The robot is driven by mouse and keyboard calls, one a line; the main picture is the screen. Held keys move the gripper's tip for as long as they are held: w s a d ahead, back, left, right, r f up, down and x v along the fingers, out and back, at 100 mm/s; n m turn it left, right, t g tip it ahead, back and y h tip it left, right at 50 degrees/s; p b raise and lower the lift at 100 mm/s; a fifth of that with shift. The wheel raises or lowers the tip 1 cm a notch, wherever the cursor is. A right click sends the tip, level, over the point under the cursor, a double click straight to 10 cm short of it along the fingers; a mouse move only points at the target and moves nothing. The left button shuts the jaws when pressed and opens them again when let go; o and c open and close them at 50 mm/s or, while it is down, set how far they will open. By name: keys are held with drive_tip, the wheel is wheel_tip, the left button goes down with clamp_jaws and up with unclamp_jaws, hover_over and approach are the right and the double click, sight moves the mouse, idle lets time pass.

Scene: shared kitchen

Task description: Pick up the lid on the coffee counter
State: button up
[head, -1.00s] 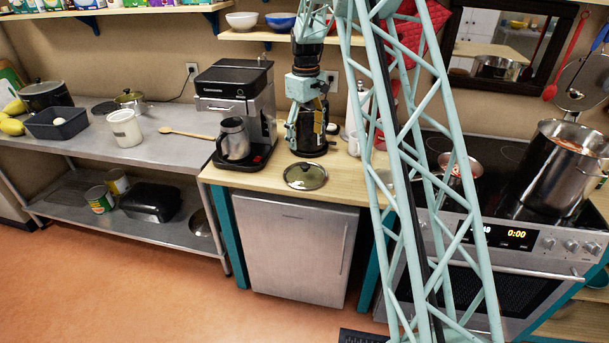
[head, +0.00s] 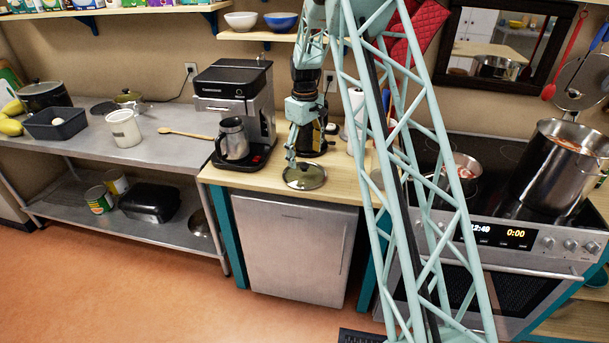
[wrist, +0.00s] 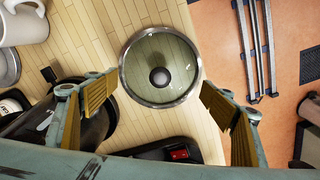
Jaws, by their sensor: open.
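The lid (head: 305,176) is a round glass lid with a metal rim and a dark knob. In the head view my gripper (head: 292,158) hangs at the lid's back left; the gap above the lid is hard to judge.
The coffee maker (head: 236,105) with its steel jug stands close left of the lid. A dark appliance (head: 313,138) stands behind my gripper. A white mug (wrist: 24,22) shows in the wrist view. The stove (head: 500,205) with pots is at right.

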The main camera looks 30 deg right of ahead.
sight(305, 165)
drive_tip(key=shift+f, duration=0.2)
idle(0.3)
drive_tip(key=shift+f, duration=2.6)
drive_tip(key=shift+c, duration=0.4)
